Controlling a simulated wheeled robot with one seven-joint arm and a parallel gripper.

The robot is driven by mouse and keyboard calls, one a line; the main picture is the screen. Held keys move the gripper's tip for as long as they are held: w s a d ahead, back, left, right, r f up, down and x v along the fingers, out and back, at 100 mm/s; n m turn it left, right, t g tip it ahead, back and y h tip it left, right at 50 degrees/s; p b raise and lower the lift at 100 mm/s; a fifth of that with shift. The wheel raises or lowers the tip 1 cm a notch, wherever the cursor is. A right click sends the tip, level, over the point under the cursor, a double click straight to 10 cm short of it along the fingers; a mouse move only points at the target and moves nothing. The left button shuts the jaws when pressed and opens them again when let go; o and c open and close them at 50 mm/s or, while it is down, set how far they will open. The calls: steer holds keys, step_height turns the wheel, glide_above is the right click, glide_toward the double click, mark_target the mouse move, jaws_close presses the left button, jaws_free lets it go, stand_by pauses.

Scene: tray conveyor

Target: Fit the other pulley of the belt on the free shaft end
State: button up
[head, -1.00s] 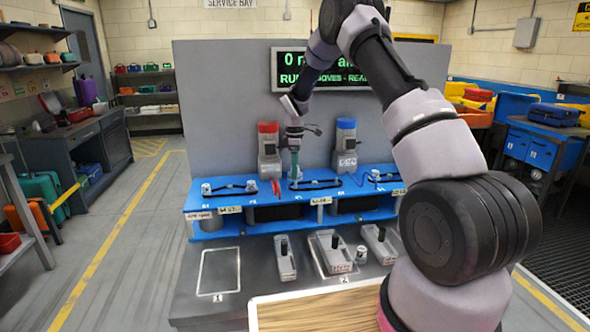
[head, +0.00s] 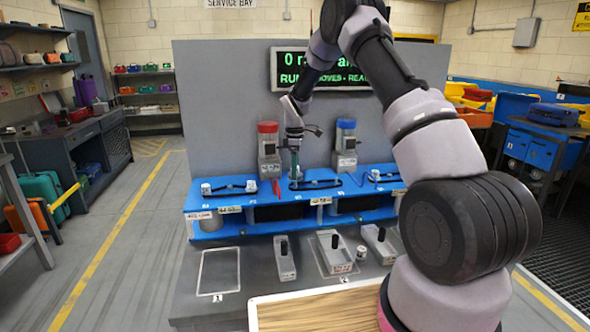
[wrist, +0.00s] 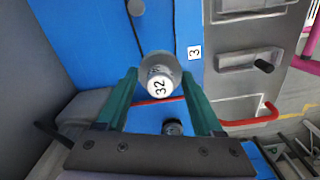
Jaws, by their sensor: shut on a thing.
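My gripper (head: 294,170) points down over the middle of the blue bench (head: 235,201). In the wrist view its teal fingers (wrist: 160,76) are shut on a grey pulley with a white face marked 32 (wrist: 159,88). A thin black belt (wrist: 134,30) runs from near this pulley to a round grey piece (wrist: 137,7) at the top edge; its join at the held pulley is hidden. Another dark round piece (wrist: 172,127) shows below, between the fingers. Which of these is the free shaft end I cannot tell. In the head view a black belt (head: 320,186) lies beside the gripper.
A red-topped unit (head: 268,150) and a blue-topped unit (head: 346,145) stand behind the bench. Several knobbed grey blocks (head: 285,262) and a small cylinder (head: 361,253) are on the front deck. The framed area (head: 219,270) at left is bare. A red bar (wrist: 245,122) shows near the gripper.

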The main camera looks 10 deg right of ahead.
steer(key=shift+f, duration=2.1)
steer(key=o, duration=1.5)
step_height(320, 180, up, 11)
steer(key=shift+f, duration=0.1)
steer(key=s+d+r+m+t, duration=0.2)
steer(key=s+r+m, duration=0.2)
steer(key=s+r, duration=0.55)
steer(key=s+d+r+m+t, duration=0.15)
steer(key=s+r+m, duration=0.45)
steer(key=r, duration=0.7)
steer(key=s+r+m+t, duration=0.1)
steer(key=s+m, duration=0.2)
steer(key=s, duration=0.5)
steer(key=s+d+r+m+t+y, duration=0.1)
steer(key=s+m, duration=0.2)
steer(key=s, duration=0.5)
steer(key=s+d+r+m+t+y, duration=0.1)
steer(key=s+m, duration=0.2)
steer(key=s, duration=0.6)
steer(key=shift+d+r+t, duration=0.2)
steer(key=shift+r+t, duration=0.15)
steer(key=shift+r, duration=0.05)
